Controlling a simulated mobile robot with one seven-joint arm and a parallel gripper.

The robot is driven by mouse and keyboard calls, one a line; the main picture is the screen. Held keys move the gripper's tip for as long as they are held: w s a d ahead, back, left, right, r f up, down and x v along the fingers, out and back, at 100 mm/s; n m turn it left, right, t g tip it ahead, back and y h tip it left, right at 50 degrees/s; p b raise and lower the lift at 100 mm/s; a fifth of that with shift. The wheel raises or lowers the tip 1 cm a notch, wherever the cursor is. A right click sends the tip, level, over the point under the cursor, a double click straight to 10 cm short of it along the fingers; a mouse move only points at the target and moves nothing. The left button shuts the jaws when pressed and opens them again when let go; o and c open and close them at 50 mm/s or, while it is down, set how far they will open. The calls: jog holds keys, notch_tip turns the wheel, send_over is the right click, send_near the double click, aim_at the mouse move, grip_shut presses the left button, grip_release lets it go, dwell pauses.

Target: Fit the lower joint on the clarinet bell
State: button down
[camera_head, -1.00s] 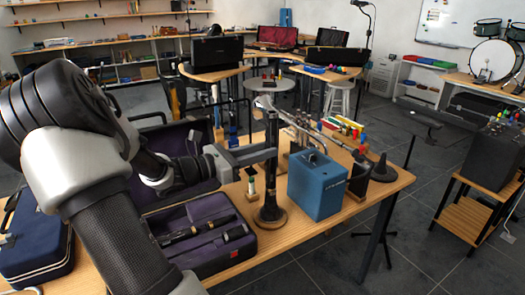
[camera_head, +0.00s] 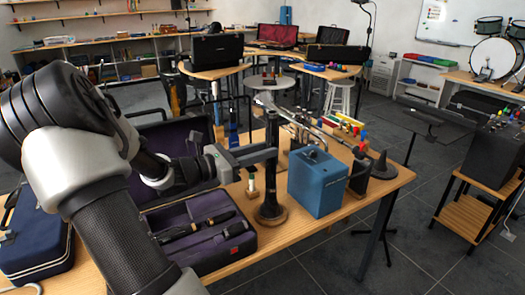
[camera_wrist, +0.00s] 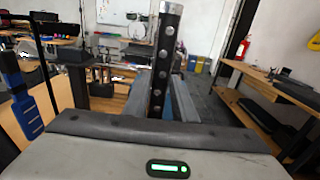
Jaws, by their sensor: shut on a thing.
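The lower joint (camera_head: 272,135) is a dark upright tube, standing over the clarinet bell (camera_head: 269,208). My gripper (camera_head: 266,154) is shut on the joint and comes in from the left. In the wrist view, the joint (camera_wrist: 167,55) shows round metal fittings and rises between the grey fingers. The black bell sits on a round wooden base on the table. The joint's lower end is in line with the bell's top. I cannot tell whether it is seated there. The bell is hidden in the wrist view.
An open purple-lined case (camera_head: 207,250) with dark clarinet parts lies left of the bell. A blue box (camera_head: 318,184) stands close on the right, with a dark cone (camera_head: 383,168) beyond. A small pale-topped bottle-like item (camera_head: 252,181) stands just left of the bell.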

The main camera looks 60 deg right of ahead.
jog(key=shift+f, duration=0.3)
jog(key=c, duration=1.4)
grip_release()
jog(key=shift+w+r, duration=0.1)
jog(key=shift+r, duration=0.05)
jog(key=shift+c, duration=0.3)
jog(key=p+v, duration=0.2)
jog(key=v, duration=0.4)
